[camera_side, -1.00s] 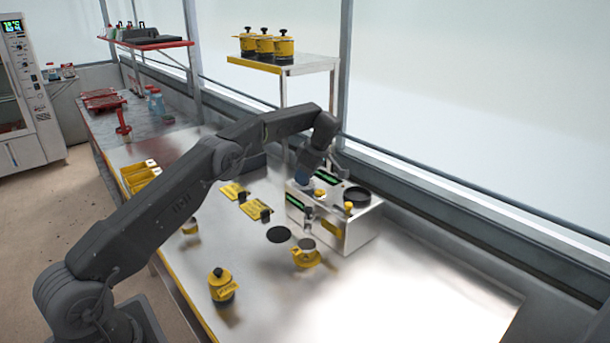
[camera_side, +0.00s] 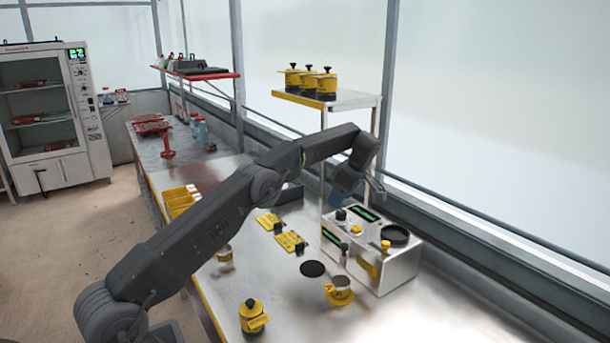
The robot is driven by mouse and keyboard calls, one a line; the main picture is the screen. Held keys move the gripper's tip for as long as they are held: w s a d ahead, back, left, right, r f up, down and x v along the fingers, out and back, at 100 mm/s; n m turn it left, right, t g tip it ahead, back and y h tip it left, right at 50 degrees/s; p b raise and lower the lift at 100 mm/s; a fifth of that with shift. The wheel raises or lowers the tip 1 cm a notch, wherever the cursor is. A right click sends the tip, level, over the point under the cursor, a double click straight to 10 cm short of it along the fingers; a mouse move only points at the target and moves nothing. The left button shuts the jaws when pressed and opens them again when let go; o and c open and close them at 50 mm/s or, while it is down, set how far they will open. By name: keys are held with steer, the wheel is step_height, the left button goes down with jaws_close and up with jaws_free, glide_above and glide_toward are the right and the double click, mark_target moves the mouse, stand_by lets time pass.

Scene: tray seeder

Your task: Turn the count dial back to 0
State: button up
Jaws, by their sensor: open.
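The seeder machine (camera_side: 396,271) is a pale metal box on the right part of the bench, with green displays. A black knob (camera_side: 341,214) stands on its top at the back left. I cannot tell which knob is the count dial, nor read any setting. My gripper (camera_side: 352,196) is open above the back left of the machine, near the black knob and seemingly apart from it. Its fingertips are small and partly hidden by my wrist.
A yellow canister (camera_side: 252,318), a yellow cup (camera_side: 339,290) and a black disc (camera_side: 313,269) lie on the bench before the machine. Yellow plates (camera_side: 291,242) lie to its left. A shelf (camera_side: 350,101) with yellow canisters stands behind. The bench's front right is clear.

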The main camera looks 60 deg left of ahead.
steer(key=s+a+r, duration=0.6)
steer(key=s+a, duration=0.1)
steer(key=s, duration=0.1)
steer(key=shift+a+r, duration=0.3)
steer(key=s+d+r+m+t, duration=0.1)
steer(key=s+d+r+m, duration=0.25)
steer(key=d, duration=0.25)
steer(key=s+d+r+m+t+h, duration=0.1)
steer(key=s+d+r+m+t, duration=0.1)
steer(key=s+d+r+m, duration=0.3)
steer(key=s+d+r+m+t, duration=0.1)
steer(key=s+d+r+m, duration=0.15)
steer(key=d, duration=0.45)
steer(key=s+d+f+m+t+h, duration=0.1)
steer(key=s+d+f+m, duration=0.2)
steer(key=s, duration=0.6)
steer(key=s+d+f+m+t+h, duration=0.2)
steer(key=s+d+f+m, duration=0.2)
steer(key=s+d+m, duration=0.4)
steer(key=shift+s+d+m, duration=0.3)
steer(key=shift+s, duration=0.8)
